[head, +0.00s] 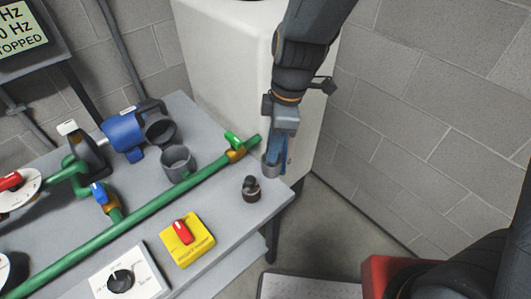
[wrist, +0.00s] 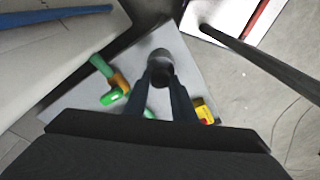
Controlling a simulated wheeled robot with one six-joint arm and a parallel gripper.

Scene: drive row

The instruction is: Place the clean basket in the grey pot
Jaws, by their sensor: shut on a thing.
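My gripper (head: 278,158) hangs over the right end of the grey bench, its fingers pointing down and shut on a small grey cylindrical basket (head: 269,166). In the wrist view, a dark round basket shape shows at my fingertips (wrist: 161,76), blurred, so its mesh cannot be made out. The grey pot (head: 178,163) stands open on the bench, left of my gripper and behind the green pipe. My gripper is clear of the pot.
The green pipe (head: 130,222) with a green-handled valve (head: 233,140) runs between my gripper and the pot. A dark brown fitting (head: 251,190) stands near the bench's right end. A blue pump (head: 123,133) and yellow switch (head: 186,239) are nearby.

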